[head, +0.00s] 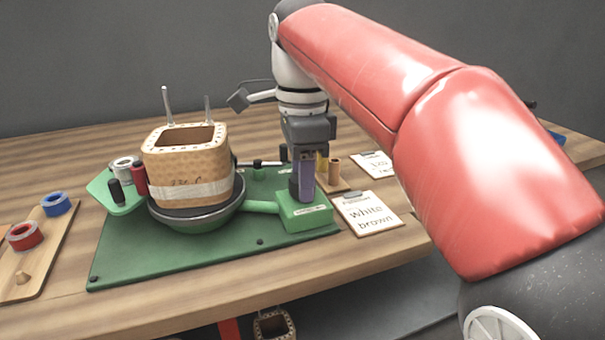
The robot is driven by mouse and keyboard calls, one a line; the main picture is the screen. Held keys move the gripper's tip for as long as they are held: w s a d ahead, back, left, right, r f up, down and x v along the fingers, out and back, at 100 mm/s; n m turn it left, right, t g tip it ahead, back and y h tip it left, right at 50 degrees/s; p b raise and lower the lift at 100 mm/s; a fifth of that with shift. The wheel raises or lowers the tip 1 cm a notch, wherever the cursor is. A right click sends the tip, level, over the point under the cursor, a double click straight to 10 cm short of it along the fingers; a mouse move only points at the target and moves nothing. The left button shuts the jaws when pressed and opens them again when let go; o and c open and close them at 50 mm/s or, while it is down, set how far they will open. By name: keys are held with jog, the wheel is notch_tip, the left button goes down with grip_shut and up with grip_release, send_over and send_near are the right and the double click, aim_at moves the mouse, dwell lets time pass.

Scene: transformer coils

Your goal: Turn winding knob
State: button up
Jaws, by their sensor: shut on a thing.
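The winding machine has a green base plate (190,259) on the wooden table. A tan coil former (187,165) with a white band stands on its dark round turntable (200,222). A green box (303,216) at the right end of the machine sits under my gripper (304,190). My gripper points straight down and is shut at the top of this box.
Clipboards (366,213) reading "white brown" lie to the right. A wooden board with a red ring (24,236) and a blue ring (55,204) lies at left. Spools (139,179) stand beside the former. My red arm covers the right side.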

jog(key=shift+m, duration=0.4)
dwell(1.7)
dwell(0.3)
jog(key=o, duration=1)
